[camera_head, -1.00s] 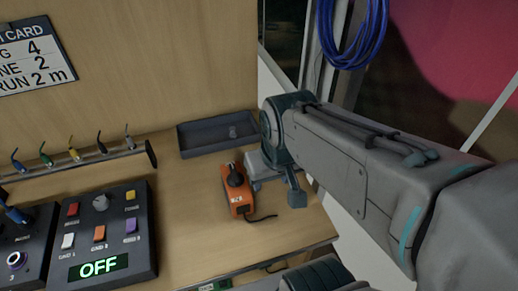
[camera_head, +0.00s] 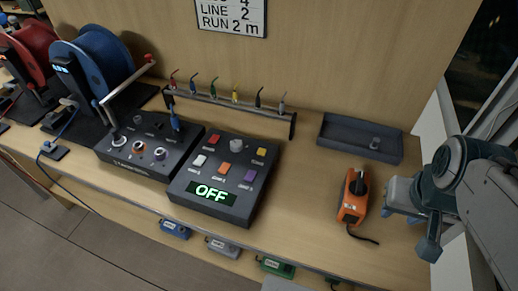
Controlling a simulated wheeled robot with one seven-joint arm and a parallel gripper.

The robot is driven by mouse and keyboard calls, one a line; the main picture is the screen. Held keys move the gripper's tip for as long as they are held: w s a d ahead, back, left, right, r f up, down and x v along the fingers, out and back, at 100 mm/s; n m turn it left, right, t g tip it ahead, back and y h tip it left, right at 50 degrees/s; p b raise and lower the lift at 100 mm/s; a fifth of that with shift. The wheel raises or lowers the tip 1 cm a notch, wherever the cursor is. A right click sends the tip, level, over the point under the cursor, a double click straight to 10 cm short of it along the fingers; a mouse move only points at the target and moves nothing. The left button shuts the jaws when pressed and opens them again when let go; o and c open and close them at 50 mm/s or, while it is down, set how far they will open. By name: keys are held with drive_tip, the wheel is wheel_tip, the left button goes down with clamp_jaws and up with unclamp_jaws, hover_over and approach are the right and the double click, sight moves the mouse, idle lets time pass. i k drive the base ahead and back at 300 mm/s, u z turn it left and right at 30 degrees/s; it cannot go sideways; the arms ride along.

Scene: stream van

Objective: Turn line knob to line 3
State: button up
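Which knob is the line knob I cannot tell, as the labels are too small. My gripper (camera_head: 416,218) is at the right, over the bench's right end beside the orange device and far from the knobs. Its fingers are too unclear to show open or shut.
An orange device (camera_head: 353,198) with a cord and a grey tray (camera_head: 361,138) stand at the right. A rack (camera_head: 230,105) of coloured leads runs behind the boxes. Blue (camera_head: 97,72) and red (camera_head: 32,45) reels stand at the far left. A card (camera_head: 232,12) reads LINE 2.

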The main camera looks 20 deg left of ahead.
sight(236, 147)
drive_tip(key=k, duration=1.2)
drive_tip(key=u, duration=0.95)
drive_tip(key=i, duration=0.9)
drive_tip(key=z, duration=0.65)
drive_tip(key=k, duration=0.65)
drive_tip(key=u, duration=0.45)
drive_tip(key=i, duration=1)
